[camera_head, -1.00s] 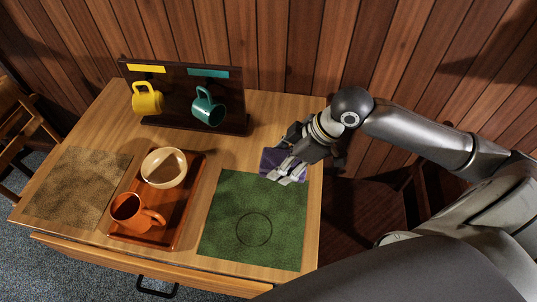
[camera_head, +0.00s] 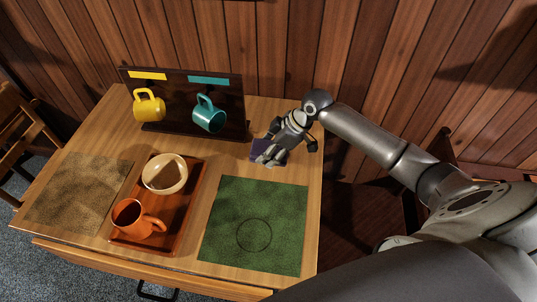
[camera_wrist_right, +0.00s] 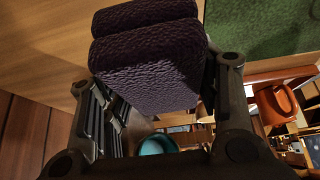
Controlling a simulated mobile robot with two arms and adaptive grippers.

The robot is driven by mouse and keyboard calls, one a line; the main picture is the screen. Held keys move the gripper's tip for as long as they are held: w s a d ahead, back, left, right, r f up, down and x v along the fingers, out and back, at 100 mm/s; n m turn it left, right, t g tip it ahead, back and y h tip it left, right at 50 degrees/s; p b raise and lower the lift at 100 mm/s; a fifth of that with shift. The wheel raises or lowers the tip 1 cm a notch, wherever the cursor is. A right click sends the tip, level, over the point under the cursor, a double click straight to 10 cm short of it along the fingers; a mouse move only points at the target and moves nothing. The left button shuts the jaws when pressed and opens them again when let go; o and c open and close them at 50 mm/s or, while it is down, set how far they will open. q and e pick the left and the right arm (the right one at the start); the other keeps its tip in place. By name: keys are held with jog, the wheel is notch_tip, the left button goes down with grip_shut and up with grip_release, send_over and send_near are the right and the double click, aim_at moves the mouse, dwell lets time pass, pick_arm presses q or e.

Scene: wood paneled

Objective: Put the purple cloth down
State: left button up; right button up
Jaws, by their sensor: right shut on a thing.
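The folded purple cloth (camera_head: 256,148) is at the back right of the table, beyond the green mat. My right gripper (camera_head: 269,158) is shut on it. In the right wrist view the purple cloth (camera_wrist_right: 150,60) sits between the two fingers (camera_wrist_right: 155,105), thick and folded. The gripper hides part of it in the head view, and I cannot tell whether it touches the table. My left gripper is not in view.
A dark rack (camera_head: 185,90) with a yellow mug (camera_head: 149,106) and a teal mug (camera_head: 209,117) stands at the back. A reddish tray (camera_head: 182,212) holds a cream bowl (camera_head: 165,173) and an orange mug (camera_head: 130,219). The green mat (camera_head: 254,220) and brown mat (camera_head: 80,192) are bare.

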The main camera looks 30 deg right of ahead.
jog(key=f, duration=0.1)
jog(key=w+f, duration=0.1)
jog(key=shift+f+p, duration=0.3)
jog(key=shift+d+f+p, duration=0.1)
jog(key=shift+f+p, duration=0.15)
jog(key=shift+p, duration=0.15)
jog(key=shift+f, duration=0.4)
jog(key=shift+f, duration=0.1)
jog(key=shift+f, duration=0.25)
jog(key=o, duration=0.9)
